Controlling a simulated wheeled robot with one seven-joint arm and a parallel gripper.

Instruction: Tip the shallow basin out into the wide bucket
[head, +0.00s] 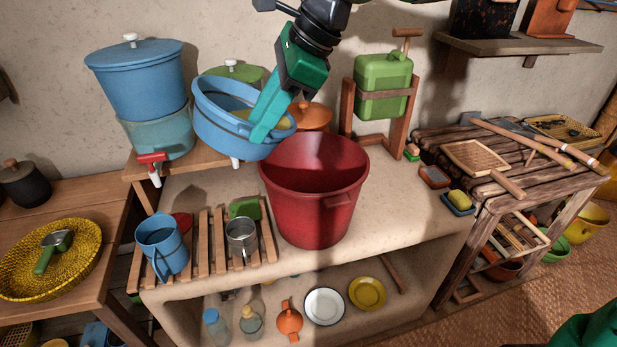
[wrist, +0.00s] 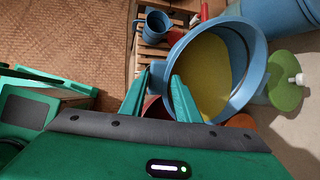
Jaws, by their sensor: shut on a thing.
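The shallow basin (head: 222,135) is blue and hangs in the air in the head view, tilted down toward the right. Something yellow (wrist: 208,75) shows inside it in the wrist view; I cannot tell if it is liquid. My gripper (head: 262,130) is shut on the basin's near right rim. In the wrist view my gripper (wrist: 160,82) has its two fingers at the basin's wall (wrist: 262,75). The wide bucket (head: 318,205) is dark red and stands upright on the clay counter, just right of and below the basin. Its visible inside looks empty; its bottom is hidden.
A blue water container with a red tap (head: 150,163) stands behind left. A slatted rack (head: 205,245) holds a blue jug (head: 162,245) and a metal mug (head: 241,237). A green canister (head: 383,85) in a wooden frame stands behind right. The counter right of the bucket is mostly clear.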

